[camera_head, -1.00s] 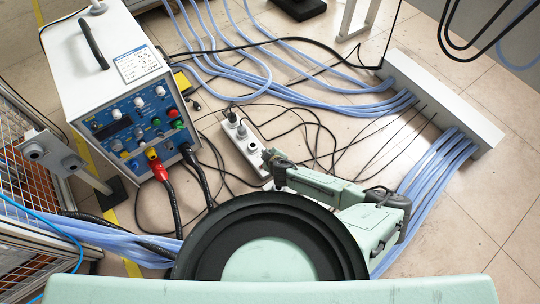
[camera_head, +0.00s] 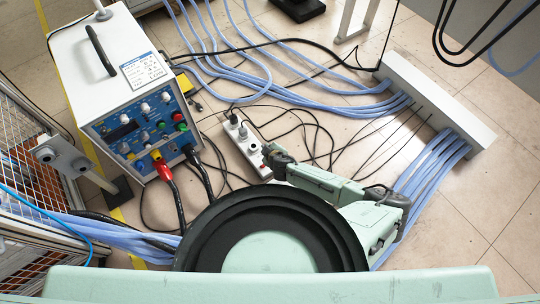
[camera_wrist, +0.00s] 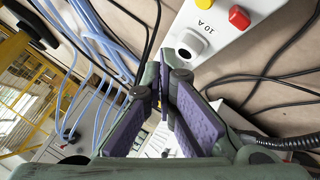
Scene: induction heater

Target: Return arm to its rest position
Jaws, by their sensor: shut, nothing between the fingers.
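My gripper (camera_wrist: 165,85) shows in the wrist view with its two purple-padded fingers brought together. Nothing shows held between them. In the head view, my pale green arm (camera_head: 325,181) is folded low in front of my body, above the floor and beside the power strip. My fingers cannot be made out clearly in that view.
A white heater unit (camera_head: 111,62) with a blue control panel stands at left, with red and black cables. A power strip (camera_head: 248,146) and loose black leads lie on the floor. Blue hoses (camera_head: 431,172) run by a white block (camera_head: 445,103) at right. Tiles at far right are clear.

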